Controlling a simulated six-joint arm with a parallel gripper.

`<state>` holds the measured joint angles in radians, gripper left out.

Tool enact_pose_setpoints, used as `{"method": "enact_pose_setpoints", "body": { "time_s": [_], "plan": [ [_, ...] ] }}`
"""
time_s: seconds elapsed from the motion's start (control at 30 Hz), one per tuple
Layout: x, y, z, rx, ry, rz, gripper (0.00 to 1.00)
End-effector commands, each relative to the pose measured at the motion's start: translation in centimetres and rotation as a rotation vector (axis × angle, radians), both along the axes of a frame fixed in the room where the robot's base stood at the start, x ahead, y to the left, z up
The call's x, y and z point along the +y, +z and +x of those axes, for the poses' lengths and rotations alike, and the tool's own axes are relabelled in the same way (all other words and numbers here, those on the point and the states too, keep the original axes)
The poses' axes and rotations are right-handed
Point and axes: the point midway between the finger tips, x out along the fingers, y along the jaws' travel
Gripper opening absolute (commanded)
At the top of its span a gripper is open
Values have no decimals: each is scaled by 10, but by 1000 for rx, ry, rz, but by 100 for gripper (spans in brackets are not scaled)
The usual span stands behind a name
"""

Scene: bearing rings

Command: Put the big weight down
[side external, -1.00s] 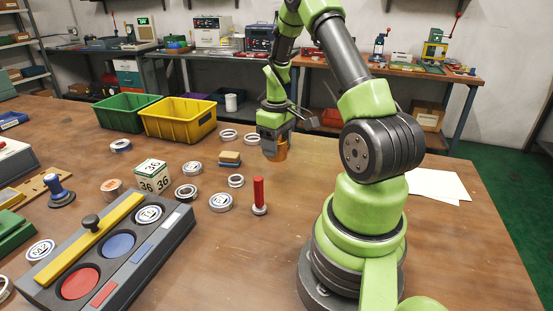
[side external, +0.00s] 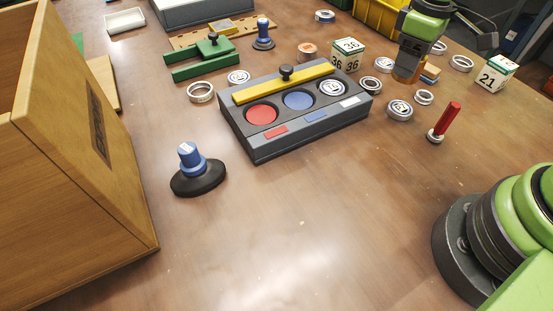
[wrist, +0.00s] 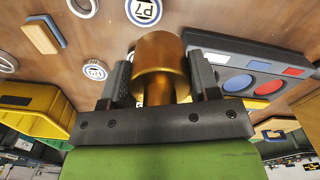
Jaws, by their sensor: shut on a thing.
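The big weight is a brass-coloured cylinder (wrist: 158,62) with a narrower neck. In the wrist view it sits upright between the two dark fingers of my gripper (wrist: 160,82), which is shut on it. I cannot tell whether the weight's base touches the table.
Several bearing rings (side external: 400,110) lie near my gripper. A red-handled plug (side external: 444,122) stands to the right. The dark gauge block (side external: 264,131) with red and blue discs is to the left. A "21" box (side external: 497,74) stands at the far right. The front middle of the table is clear.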

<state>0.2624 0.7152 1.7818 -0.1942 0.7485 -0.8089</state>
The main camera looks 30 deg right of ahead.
Motion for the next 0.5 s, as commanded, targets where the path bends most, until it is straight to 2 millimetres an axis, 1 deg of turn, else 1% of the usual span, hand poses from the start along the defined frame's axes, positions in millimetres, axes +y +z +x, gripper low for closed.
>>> {"method": "enact_pose_setpoints", "body": {
  "time_s": [0.03, 0.13, 0.23, 0.3, 0.37, 0.4, 0.47, 0.5],
  "plan": [
    [23, 1, 7, -2, 72, 0, 0],
    [65, 1, 13, -2, 201, 0, 0],
    [108, 1, 15, -2, 330, 0, 0],
    [139, 1, 12, -2, 420, 0, 0],
    [164, 1, 7, -2, 498, 0, 0],
    [181, 1, 4, -3, 549, 0, 0],
    [206, 2, -4, -3, 627, 0, 0],
    [222, 2, -10, -4, 679, 0, 0]
  ]
}}
